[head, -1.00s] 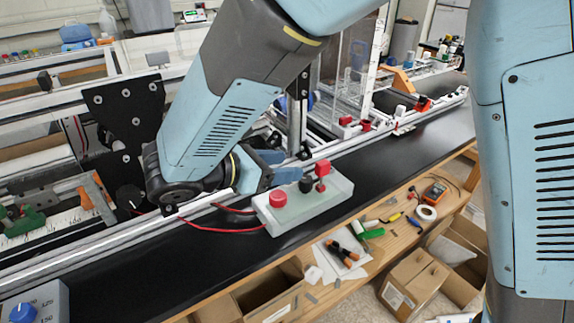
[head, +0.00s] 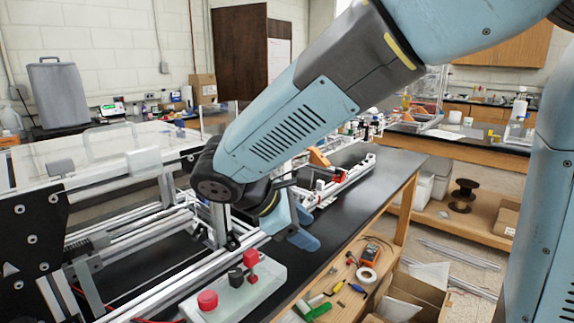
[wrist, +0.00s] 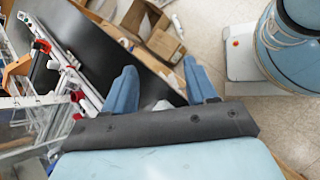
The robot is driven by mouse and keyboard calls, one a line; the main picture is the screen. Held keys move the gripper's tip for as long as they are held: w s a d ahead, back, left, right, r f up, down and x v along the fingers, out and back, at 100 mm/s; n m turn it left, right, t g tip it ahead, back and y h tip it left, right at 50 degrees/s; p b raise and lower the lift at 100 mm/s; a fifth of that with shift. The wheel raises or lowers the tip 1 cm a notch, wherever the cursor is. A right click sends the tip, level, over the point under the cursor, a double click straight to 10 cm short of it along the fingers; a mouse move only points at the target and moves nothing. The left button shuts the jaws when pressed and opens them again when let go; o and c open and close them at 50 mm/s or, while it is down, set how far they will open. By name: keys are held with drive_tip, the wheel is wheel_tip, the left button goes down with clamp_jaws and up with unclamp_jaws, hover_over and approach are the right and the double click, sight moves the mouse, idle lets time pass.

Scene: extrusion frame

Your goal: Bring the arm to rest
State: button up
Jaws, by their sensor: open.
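My gripper (head: 300,228) hangs at the end of my blue-grey arm, above the black bench top, behind and to the right of the white control box in the head view. In the wrist view my gripper (wrist: 161,88) shows two blue fingers spread apart with nothing between them. Below and beyond the fingers lie the bench edge and the floor. The white control box (head: 240,293) carries a red round button, a black knob and a red switch. My gripper appears apart from it.
An aluminium extrusion frame (head: 150,270) runs along the left. The black bench top (head: 375,190) is clear toward the right. Tools and a tape roll (head: 367,275) lie on the wooden shelf below. Cardboard boxes (wrist: 165,45) stand on the floor.

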drive_tip(key=s+d+r+m+y, duration=0.2)
drive_tip(key=d+m, duration=0.4)
drive_tip(key=s+d+r+m+t+y, duration=0.1)
drive_tip(key=s+d+r+m+y, duration=0.1)
drive_tip(key=d+m, duration=0.4)
drive_tip(key=s+d+r+m+y, duration=0.2)
drive_tip(key=s+d+m+y, duration=0.1)
drive_tip(key=d+m, duration=0.3)
drive_tip(key=shift+s+d+t+y, duration=0.2)
drive_tip(key=shift+d+t+y, duration=0.25)
drive_tip(key=shift+d, duration=0.75)
drive_tip(key=shift+c, duration=0.2)
drive_tip(key=shift+c, duration=1.2)
